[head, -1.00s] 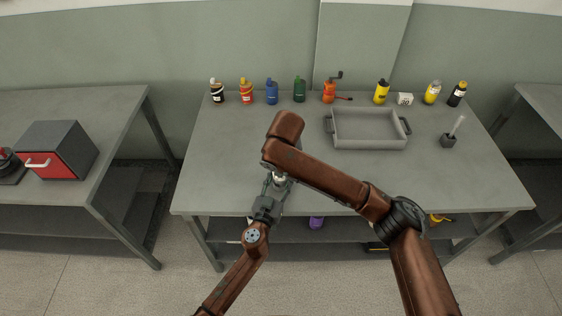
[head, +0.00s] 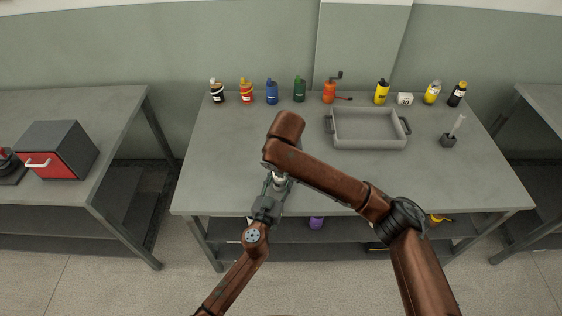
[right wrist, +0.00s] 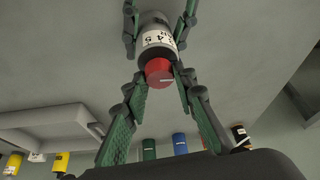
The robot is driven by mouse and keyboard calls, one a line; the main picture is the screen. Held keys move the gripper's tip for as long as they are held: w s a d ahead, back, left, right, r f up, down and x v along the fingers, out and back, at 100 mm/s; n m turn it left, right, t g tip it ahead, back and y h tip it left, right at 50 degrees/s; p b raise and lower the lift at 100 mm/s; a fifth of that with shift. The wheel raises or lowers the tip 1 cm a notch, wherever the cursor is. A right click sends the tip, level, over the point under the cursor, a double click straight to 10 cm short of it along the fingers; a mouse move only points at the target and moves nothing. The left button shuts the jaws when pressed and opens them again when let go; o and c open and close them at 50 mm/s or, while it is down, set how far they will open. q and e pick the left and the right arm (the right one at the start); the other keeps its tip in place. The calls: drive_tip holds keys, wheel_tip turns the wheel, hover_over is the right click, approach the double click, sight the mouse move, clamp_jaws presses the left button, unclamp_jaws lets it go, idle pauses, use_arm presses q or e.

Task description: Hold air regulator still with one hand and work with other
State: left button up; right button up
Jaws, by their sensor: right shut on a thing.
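The air regulator (right wrist: 157,40) shows in the right wrist view as an upright grey body with a white numbered label and a red knob (right wrist: 159,71) on top. In the head view only a small pale part of the regulator (head: 279,179) shows, near the table's front edge. My left gripper (head: 275,186) is shut on the regulator's body, with its fingers on either side of it at the top of the right wrist view. My right gripper (right wrist: 161,80) is shut on the red knob with its green-padded fingers. In the head view my right arm hides this gripper.
The grey table (head: 220,175) has a grey tray (head: 368,144) at the back right. Several bottles, a red grinder-like thing (head: 329,92) and a white block (head: 405,98) line the back edge. A dark cup (head: 448,140) stands right. The table's left part is clear.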

drive_tip(key=n, duration=0.2)
drive_tip(key=n+y, duration=0.1)
drive_tip(key=n, duration=0.1)
drive_tip(key=shift+d+g+y, duration=0.15)
drive_tip(key=shift+g+y, duration=0.15)
drive_tip(key=o, duration=1.2)
drive_tip(key=shift+c, duration=0.2)
drive_tip(key=v, duration=1.2)
